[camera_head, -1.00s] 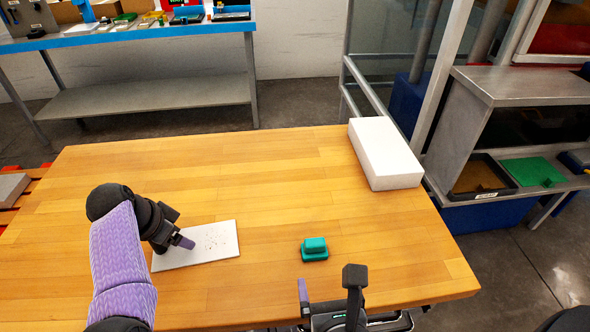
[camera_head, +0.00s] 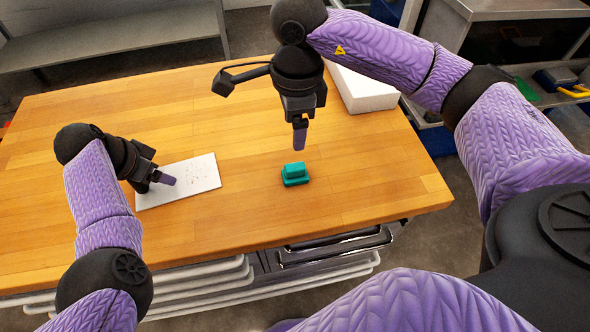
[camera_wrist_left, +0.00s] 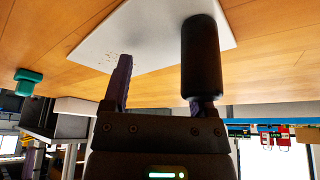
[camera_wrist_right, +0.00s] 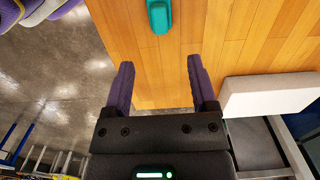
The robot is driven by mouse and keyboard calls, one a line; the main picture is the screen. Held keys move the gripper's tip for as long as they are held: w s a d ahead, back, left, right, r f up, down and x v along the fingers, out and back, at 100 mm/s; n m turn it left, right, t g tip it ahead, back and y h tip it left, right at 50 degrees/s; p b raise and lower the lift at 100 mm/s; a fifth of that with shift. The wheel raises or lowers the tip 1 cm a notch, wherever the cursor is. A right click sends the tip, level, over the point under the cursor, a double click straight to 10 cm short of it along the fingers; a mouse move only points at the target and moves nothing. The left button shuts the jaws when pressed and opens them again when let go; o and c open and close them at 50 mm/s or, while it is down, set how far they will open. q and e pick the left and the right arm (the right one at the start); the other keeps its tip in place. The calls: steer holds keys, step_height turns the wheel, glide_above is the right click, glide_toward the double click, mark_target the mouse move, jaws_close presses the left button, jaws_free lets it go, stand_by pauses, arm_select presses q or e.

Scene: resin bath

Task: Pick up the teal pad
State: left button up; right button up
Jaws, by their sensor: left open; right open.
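The teal pad (camera_head: 295,175) is a small block with a narrower raised top. It lies on the wooden table (camera_head: 250,215), right of the white board. My right gripper (camera_head: 300,150) hangs above and just behind the pad, fingers pointing down, open and empty. In the right wrist view the pad (camera_wrist_right: 159,15) shows at the top edge, beyond the open fingers (camera_wrist_right: 157,80). My left gripper (camera_head: 165,180) is open over the white board (camera_head: 205,172). A dark cylinder (camera_wrist_left: 201,60) shows at one finger in the left wrist view; whether it is gripped is unclear.
The white board carries small dark specks. A white block (camera_head: 362,90) stands at the table's back right. A metal shelf unit (camera_head: 500,12) stands beyond the right side. The table around the pad is clear.

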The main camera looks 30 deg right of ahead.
mark_target(295, 166)
step_height(295, 166, down, 12)
steer(key=shift+s+r, duration=0.1)
steer(key=shift+r, duration=0.1)
jaws_close()
